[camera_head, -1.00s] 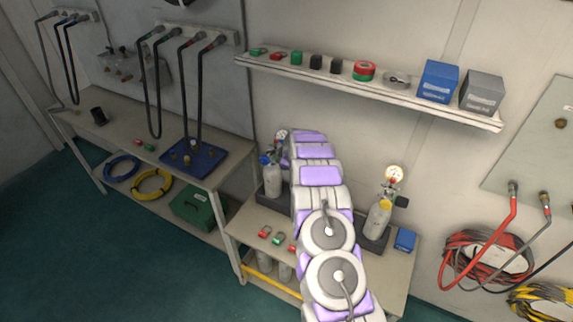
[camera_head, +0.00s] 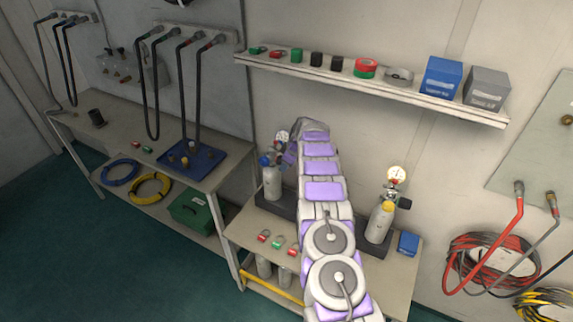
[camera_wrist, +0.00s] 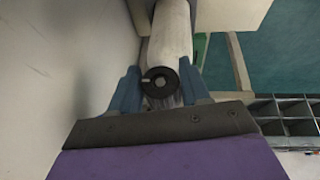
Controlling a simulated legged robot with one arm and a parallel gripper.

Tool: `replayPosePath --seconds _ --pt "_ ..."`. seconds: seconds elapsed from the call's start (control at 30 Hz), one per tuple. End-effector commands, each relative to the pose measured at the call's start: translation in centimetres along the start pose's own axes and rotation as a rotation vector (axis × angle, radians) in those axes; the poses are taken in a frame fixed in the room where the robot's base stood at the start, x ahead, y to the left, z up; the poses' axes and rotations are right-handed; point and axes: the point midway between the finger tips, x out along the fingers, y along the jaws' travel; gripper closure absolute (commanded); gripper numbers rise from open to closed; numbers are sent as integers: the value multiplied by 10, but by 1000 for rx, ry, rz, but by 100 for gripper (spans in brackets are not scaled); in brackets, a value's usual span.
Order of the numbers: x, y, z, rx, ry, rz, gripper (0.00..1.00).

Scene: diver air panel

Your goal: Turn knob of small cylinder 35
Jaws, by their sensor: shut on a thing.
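A small cylinder (camera_head: 272,182) with a white body and blue at its top stands upright on the bench at left, with a gauge (camera_head: 281,139) above it. Its number cannot be read. In the wrist view, a round black knob (camera_wrist: 160,81) with a pale mark on its left side sits in front of a whitish cylinder body (camera_wrist: 170,35). My gripper (camera_wrist: 161,84) has its blue fingers on both sides of the knob and is shut on it.
A second small cylinder (camera_head: 381,220) with a yellow top and gauge stands right of my arm, beside a blue box (camera_head: 408,243). Several padlocks (camera_head: 278,242) lie on the bench front (camera_head: 240,232). A loaded shelf (camera_head: 400,92) runs above. A wall is close at left in the wrist view.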

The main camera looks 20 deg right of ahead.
Motion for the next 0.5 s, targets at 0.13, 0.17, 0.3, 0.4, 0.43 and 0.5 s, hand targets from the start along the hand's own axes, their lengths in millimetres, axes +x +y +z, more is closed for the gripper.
replayPosePath --seconds 0.13,0.17,0.3,0.4,0.43,0.5 --pt "3 -2 2 3 -3 -12 84" --pt "3 -2 2 3 -4 -12 84" --pt "2 -2 2 4 -4 -13 84" --pt "2 -2 2 3 -4 -13 84" --pt "2 -2 2 3 -4 -13 84" --pt "2 -2 2 3 -3 -12 53"
